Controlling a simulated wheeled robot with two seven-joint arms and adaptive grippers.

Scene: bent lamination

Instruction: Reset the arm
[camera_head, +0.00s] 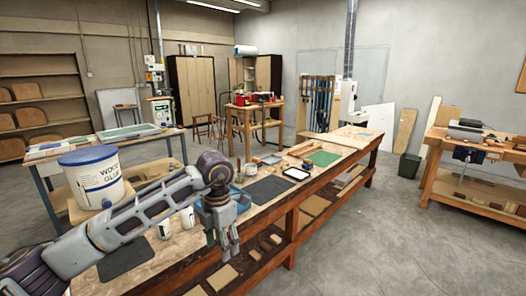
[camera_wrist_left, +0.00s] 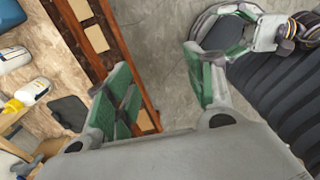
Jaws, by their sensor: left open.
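My left arm comes in from the left in the head view, and its gripper (camera_head: 222,240) hangs pointing down at the front edge of the long workbench (camera_head: 150,262). In the left wrist view the green-padded fingers (camera_wrist_left: 165,95) are spread wide with nothing between them. Beyond them are the bench's wooden edge and the grey floor. My right gripper does not show in the head view. In the left wrist view another of my arms seems to show at the upper right, but its jaw state is unclear.
A white wood glue bucket (camera_head: 96,178) stands at the bench's left end. Dark mats (camera_head: 268,189), a white-rimmed tray (camera_head: 296,174) and a green mat (camera_head: 323,158) lie along the bench. The lower shelf holds wood pieces (camera_head: 222,277). The floor (camera_head: 400,240) at right is clear.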

